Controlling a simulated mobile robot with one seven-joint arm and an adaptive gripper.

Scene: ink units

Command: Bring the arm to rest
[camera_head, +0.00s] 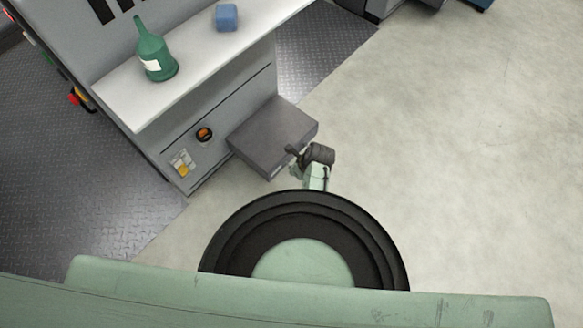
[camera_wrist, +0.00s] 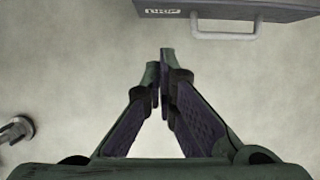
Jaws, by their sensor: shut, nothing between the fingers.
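My gripper (camera_wrist: 160,62) is shut and empty in the wrist view, its two fingertips together over bare floor. In the head view my arm shows just beyond my round dark base part, close to the right front of a grey box on the machine. The fingertips are hard to make out there. In the wrist view they point toward a dark grey box front with a light handle and stay apart from it in the picture.
A grey machine with a white shelf (camera_head: 150,112) carries a green bottle (camera_head: 156,58) and a blue block (camera_head: 227,17). The grey box (camera_head: 272,132) juts out from its lower front. Open concrete floor (camera_head: 460,150) lies to the right.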

